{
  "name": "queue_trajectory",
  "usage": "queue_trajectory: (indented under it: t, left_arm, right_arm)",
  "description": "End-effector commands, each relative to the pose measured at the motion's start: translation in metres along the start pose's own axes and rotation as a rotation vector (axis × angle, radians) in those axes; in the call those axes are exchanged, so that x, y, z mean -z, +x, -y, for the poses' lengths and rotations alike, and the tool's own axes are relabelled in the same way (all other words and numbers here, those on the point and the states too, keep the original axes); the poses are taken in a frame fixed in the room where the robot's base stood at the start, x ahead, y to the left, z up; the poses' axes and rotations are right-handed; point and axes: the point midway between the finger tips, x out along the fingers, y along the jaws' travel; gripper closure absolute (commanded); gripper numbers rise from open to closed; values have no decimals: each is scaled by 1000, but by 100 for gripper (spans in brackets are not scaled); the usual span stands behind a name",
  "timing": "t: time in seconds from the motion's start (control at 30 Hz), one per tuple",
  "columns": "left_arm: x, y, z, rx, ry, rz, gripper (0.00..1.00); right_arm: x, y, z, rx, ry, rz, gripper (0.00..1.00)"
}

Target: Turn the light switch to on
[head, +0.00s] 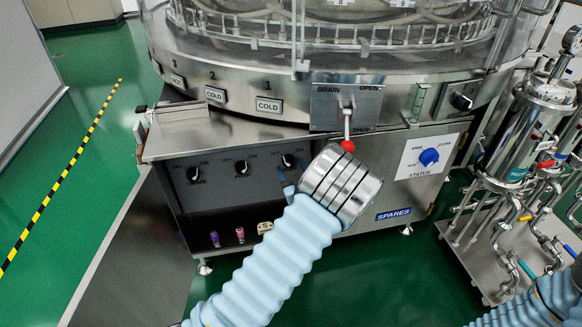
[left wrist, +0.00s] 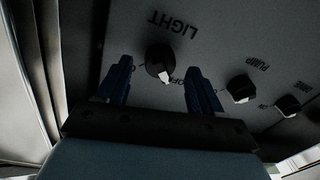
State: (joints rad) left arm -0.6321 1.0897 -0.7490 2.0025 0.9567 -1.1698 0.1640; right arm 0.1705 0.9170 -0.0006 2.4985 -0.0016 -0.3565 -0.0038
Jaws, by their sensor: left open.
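The light switch is a dark round knob (left wrist: 160,60) with a pale pointer mark, on a grey panel under the word LIGHT, which appears upside down in the left wrist view. The pale mark is on the knob's lower edge, close to partly hidden OFF lettering. In the head view the light knob (head: 288,160) is the rightmost of three knobs. My left gripper (left wrist: 159,68) is open, with one blue finger on each side of the knob; I cannot tell whether either touches it. In the head view my left wrist hides most of that gripper (head: 287,180).
Two similar knobs, the pump knob (left wrist: 241,88) and another (left wrist: 288,106), sit beside the light knob. A drain lever with a red ball (head: 347,146) is just above my left wrist. A blue status knob (head: 429,157) is to the right. Green floor (head: 100,150) is clear at left.

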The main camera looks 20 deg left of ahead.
Motion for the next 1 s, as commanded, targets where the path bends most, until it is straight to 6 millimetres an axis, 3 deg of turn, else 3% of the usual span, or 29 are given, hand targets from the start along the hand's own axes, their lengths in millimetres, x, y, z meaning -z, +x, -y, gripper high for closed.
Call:
queue_trajectory:
  t: [0.2, 0.47, 0.83, 1.0]
  left_arm:
    - [0, 16, 0, -1, 2, 1, 34]
    - [-1, 17, 0, -1, 2, 1, 34]
    - [-1, 17, 0, -1, 2, 2, 90]
    - [-1, 17, 0, -1, 10, 1, 90]
  right_arm:
    - [0, 0, 0, 0, 0, 0, 57]
    - [0, 0, 0, 0, 0, 0, 57]
    - [0, 0, 0, 0, 0, 0, 57]
    - [0, 0, 0, 0, 0, 0, 57]
